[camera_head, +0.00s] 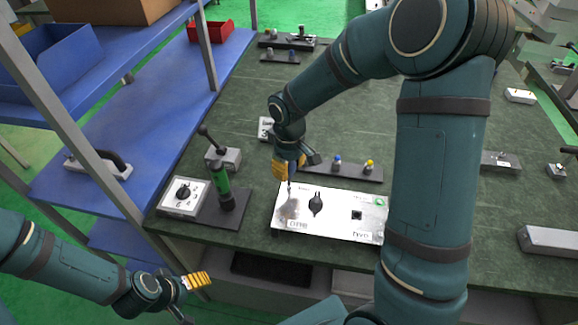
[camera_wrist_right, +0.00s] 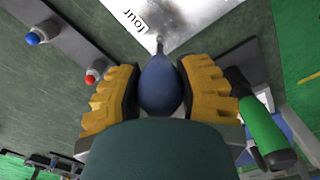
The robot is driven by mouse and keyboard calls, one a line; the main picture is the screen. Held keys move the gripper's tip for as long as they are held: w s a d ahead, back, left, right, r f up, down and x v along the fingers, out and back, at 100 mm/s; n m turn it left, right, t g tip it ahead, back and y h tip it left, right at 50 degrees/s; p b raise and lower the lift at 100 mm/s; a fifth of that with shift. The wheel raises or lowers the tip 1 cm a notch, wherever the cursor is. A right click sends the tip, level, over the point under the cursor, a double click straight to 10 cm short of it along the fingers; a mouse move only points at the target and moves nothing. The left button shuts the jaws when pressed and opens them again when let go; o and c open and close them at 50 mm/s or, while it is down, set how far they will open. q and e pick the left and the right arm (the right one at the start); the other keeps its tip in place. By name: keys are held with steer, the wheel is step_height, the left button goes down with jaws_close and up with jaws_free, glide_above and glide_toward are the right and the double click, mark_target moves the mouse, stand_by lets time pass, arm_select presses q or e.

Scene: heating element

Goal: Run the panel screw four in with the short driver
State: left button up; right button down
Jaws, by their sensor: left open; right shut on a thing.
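My right gripper (camera_head: 289,170) is shut on the short driver, whose rounded dark blue handle (camera_wrist_right: 159,88) sits between the yellow fingers in the right wrist view. Its thin metal shaft (camera_wrist_right: 160,44) points down at the panel, close to the printed word "four". The pale metal panel (camera_head: 335,222) lies on the bench with a black knob and a small black square on it; it also shows in the wrist view (camera_wrist_right: 190,16). I cannot make out the screw at the shaft's tip. My left gripper (camera_head: 192,282) is open and empty, low in front of the bench.
A green-handled tool (camera_head: 220,188) stands left of the panel, beside a white dial box (camera_head: 183,196) and a lever box (camera_head: 223,158). A dark rack (camera_head: 350,174) with blue and yellow knobs lies behind the panel. Blue shelving (camera_head: 160,130) stands left. The bench behind is mostly clear.

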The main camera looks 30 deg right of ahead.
steer(key=shift+f+b, duration=0.3)
steer(key=shift+f, duration=0.1)
steer(key=m+b, duration=0.1)
steer(key=m, duration=0.1)
steer(key=shift+m, duration=1)
steer(key=shift+f+m+b, duration=0.1)
steer(key=shift+m+b, duration=0.35)
steer(key=shift+m, duration=1.55)
